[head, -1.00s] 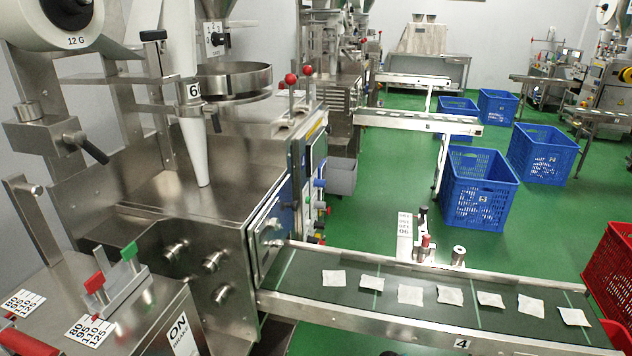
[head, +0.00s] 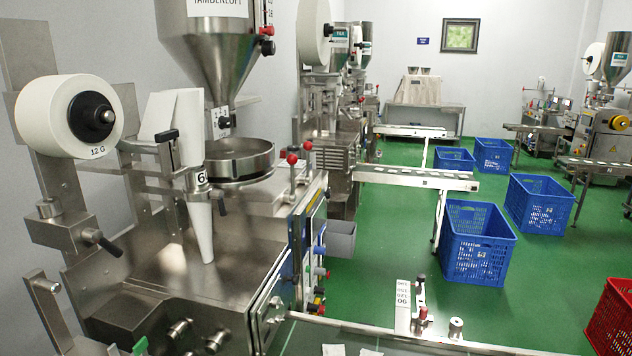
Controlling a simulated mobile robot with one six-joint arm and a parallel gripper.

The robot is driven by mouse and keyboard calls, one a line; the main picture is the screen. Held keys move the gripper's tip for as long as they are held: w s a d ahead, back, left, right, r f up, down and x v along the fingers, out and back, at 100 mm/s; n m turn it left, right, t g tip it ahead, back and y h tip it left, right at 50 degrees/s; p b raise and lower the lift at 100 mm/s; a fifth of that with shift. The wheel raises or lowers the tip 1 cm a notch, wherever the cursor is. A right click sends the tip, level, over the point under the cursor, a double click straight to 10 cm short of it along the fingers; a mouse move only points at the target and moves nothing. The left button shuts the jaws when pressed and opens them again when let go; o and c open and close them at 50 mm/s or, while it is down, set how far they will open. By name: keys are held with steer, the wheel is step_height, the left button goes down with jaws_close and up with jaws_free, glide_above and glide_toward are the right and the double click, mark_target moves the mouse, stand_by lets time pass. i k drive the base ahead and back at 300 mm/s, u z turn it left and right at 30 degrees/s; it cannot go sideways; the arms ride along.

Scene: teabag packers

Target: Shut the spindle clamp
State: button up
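A white paper roll (head: 58,118) marked "12 G" sits on a spindle at the upper left. The spindle's round black hub (head: 91,117) with a metal tip shows at the roll's face. Below the roll, a steel block (head: 60,228) carries a lever with a black handle (head: 103,243) that points down to the right. I cannot tell for certain which part is the spindle clamp, or whether it is open. My gripper is not in view.
The packing machine's steel top (head: 150,272) fills the lower left. A white forming tube (head: 203,235) and a round steel pan (head: 237,160) stand beside the roll. Blue crates (head: 477,245) and a red crate (head: 612,315) stand on the green floor (head: 380,265), which has open room between them.

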mark_target(88, 234)
steer(key=u, duration=4.3)
steer(key=i, duration=0.1)
steer(key=z, duration=3)
steer(key=k, duration=0.55)
steer(key=u, duration=0.1)
steer(key=i, duration=0.5)
steer(key=u, duration=0.1)
